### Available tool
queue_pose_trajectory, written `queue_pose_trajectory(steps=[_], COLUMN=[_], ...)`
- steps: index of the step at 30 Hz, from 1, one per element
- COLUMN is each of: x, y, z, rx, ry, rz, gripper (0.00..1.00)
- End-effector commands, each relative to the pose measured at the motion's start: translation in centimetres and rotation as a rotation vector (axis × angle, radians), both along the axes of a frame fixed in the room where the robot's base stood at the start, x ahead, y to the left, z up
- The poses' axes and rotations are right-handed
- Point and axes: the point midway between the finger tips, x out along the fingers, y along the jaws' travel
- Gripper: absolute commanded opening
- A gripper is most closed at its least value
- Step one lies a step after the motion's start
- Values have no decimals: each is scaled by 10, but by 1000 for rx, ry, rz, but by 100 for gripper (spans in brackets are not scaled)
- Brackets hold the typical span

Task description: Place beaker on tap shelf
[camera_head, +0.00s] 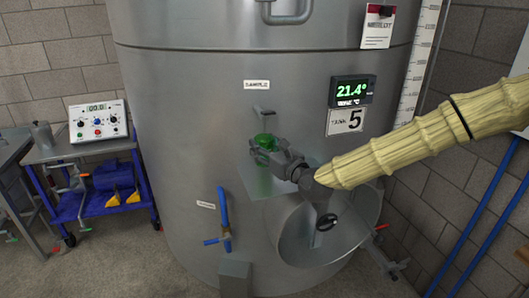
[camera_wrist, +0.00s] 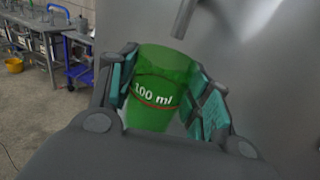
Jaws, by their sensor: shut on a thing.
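A green beaker (camera_wrist: 160,88) marked "100 ml" with a red line is between the padded fingers of my gripper (camera_wrist: 160,100), which is shut on it. The beaker looks upright. In the head view the beaker (camera_head: 265,142) shows partly behind my gripper (camera_head: 268,150), in front of the tank. The sample tap (camera_head: 263,112) is just above it, under the "SAMPLE" label; its spout (camera_wrist: 185,20) shows above the beaker in the wrist view. The tap shelf (camera_head: 258,180), a pale greenish plate, is below. Whether the beaker's base touches the shelf cannot be told.
The steel tank (camera_head: 185,130) fills the middle. A round manway (camera_head: 330,225) and a valve with a red handle (camera_head: 382,228) jut out at lower right. A blue-handled valve (camera_head: 223,220) is at lower left. A blue cart (camera_head: 100,185) carries a control box (camera_head: 98,121) at left.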

Motion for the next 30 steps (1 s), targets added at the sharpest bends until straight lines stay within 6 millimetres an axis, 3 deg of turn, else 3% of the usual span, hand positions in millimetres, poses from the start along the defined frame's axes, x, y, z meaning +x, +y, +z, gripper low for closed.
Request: queue_pose_trajectory(steps=[5, 15, 26, 27, 30], x=[4, 4, 4, 4, 3], y=[1, 1, 1, 1, 1], z=[-3, -35, -40, -38, -38], rx=[-1, 0, 1, 1, 1], ry=[1, 0, 0, -1, -1], rz=[0, 0, -1, 0, 0], gripper=[21, 21, 21, 54, 70])
